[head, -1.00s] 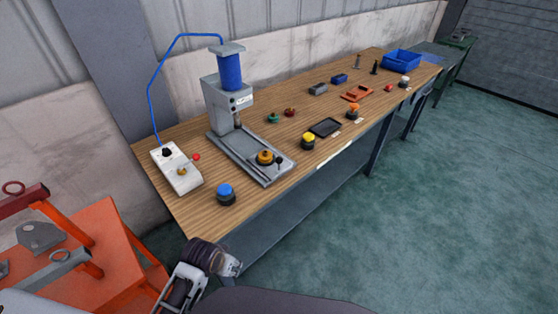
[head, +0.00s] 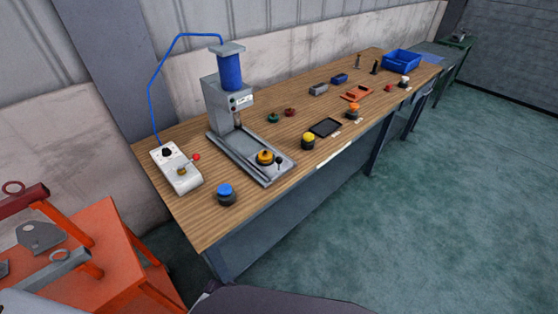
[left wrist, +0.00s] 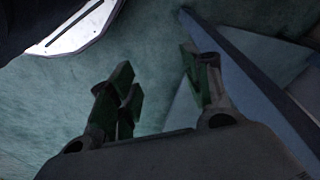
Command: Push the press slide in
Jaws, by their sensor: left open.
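The press (head: 228,97) stands at the near end of the wooden table, with a grey body and a blue cylinder on top. Its press slide (head: 271,172) sits in a grey track reaching towards the table's front edge. The slide's outer end carries a yellow round part (head: 265,157) and a small black knob (head: 279,161), clear of the ram. My left gripper (left wrist: 157,72) is open and empty, with green finger pads, above the green floor in the left wrist view. Neither gripper shows in the head view, and my right gripper is not seen.
A white control box (head: 176,170) with a red-knobbed lever stands left of the press. A blue button (head: 226,194) is at the near front corner and a yellow button (head: 308,141) right of the slide. An orange cart (head: 100,255) stands at lower left.

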